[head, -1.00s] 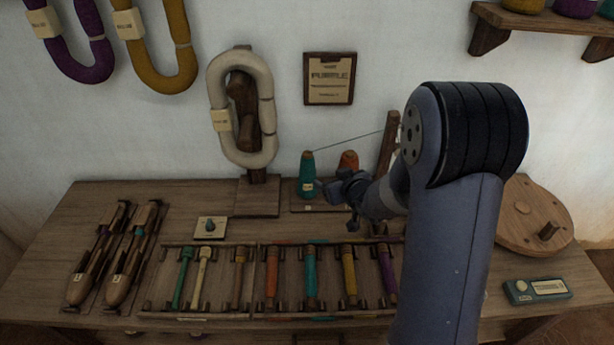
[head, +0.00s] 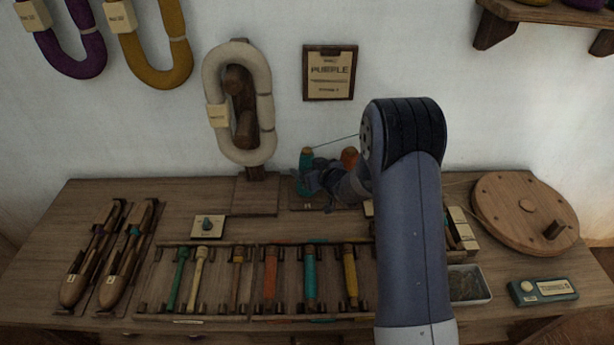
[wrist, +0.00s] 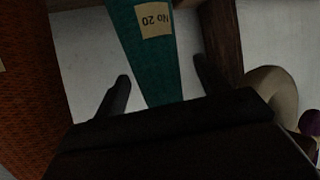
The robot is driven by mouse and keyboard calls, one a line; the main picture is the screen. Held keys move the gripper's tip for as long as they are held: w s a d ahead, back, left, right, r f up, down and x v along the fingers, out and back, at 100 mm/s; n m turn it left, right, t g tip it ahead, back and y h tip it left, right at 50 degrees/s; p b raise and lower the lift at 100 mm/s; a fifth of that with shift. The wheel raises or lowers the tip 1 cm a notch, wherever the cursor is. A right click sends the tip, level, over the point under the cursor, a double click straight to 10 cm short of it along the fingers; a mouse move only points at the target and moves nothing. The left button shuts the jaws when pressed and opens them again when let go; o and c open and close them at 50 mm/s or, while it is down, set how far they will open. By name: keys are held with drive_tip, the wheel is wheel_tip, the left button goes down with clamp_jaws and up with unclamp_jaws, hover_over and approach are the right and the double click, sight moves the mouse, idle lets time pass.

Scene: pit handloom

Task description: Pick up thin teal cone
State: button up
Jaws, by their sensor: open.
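The thin teal cone (head: 306,157) stands upright at the back of the table, partly hidden by my gripper (head: 305,183) in the head view. In the wrist view the teal cone (wrist: 150,60) carries a cream label reading "No 20", upside down in the picture. My gripper (wrist: 162,85) is open, with one finger on each side of the cone. Gaps show between the cone and both fingers, so it is not gripped.
An orange cone (head: 349,158) stands close on the right and fills the left of the wrist view (wrist: 28,85). A wooden post (wrist: 221,40) is close in the wrist view. A cream skein on a stand (head: 240,105) is left of the cone. Bobbins lie in the front rack (head: 210,318).

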drive_tip(key=shift+x, duration=1.55)
drive_tip(key=shift+d, duration=0.1)
drive_tip(key=shift+c, duration=0.5)
drive_tip(key=c, duration=1)
drive_tip(key=shift+r, duration=0.1)
